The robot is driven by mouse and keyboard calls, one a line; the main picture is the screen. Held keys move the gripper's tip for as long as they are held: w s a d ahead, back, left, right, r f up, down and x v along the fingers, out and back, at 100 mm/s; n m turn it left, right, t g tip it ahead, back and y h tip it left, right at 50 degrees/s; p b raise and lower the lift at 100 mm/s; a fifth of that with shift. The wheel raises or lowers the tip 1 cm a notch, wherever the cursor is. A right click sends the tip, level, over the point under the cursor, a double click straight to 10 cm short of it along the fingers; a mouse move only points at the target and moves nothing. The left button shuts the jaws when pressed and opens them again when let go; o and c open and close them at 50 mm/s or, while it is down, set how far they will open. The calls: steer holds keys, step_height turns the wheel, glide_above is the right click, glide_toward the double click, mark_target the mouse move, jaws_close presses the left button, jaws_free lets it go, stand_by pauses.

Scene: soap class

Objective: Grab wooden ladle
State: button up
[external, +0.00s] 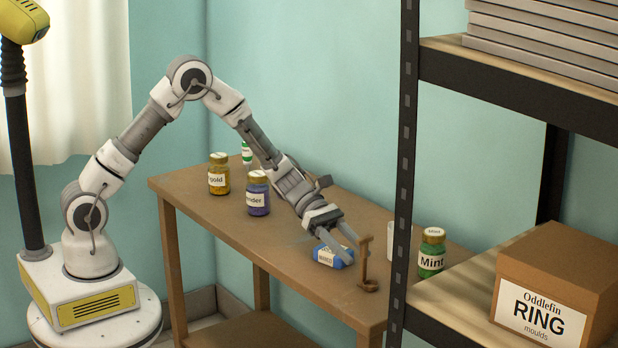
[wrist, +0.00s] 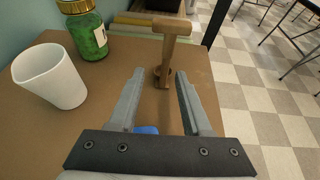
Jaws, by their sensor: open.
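The wooden ladle (external: 364,264) appears upright near the front edge of the table, with its cup end low and a short crosspiece on top. In the wrist view the ladle (wrist: 168,48) is ahead of my fingertips, roughly in line with the gap between them. My gripper (external: 350,250) is open and reaches down towards it from the left. In the wrist view my gripper (wrist: 160,74) has nothing held between its fingers. I cannot tell whether a fingertip touches the ladle.
A blue labelled block (external: 333,256) lies on the table beneath my gripper. A white cup (wrist: 48,76) and a green Mint jar (external: 432,252) stand beyond, left in the wrist view. Gold (external: 219,174) and purple (external: 257,193) jars stand further back. A dark shelf post (external: 403,170) rises in front.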

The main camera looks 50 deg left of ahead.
mark_target(365, 267)
steer(key=x, duration=0.3)
steer(key=shift+d, duration=0.1)
steer(key=shift+s+b+x, duration=0.2)
steer(key=shift+b+x, duration=0.35)
steer(key=shift+x, duration=0.8)
steer(key=shift+s+b+x, duration=0.25)
steer(key=shift+b+x, duration=0.25)
steer(key=shift+x, duration=0.8)
steer(key=shift+r, duration=0.1)
jaws_close()
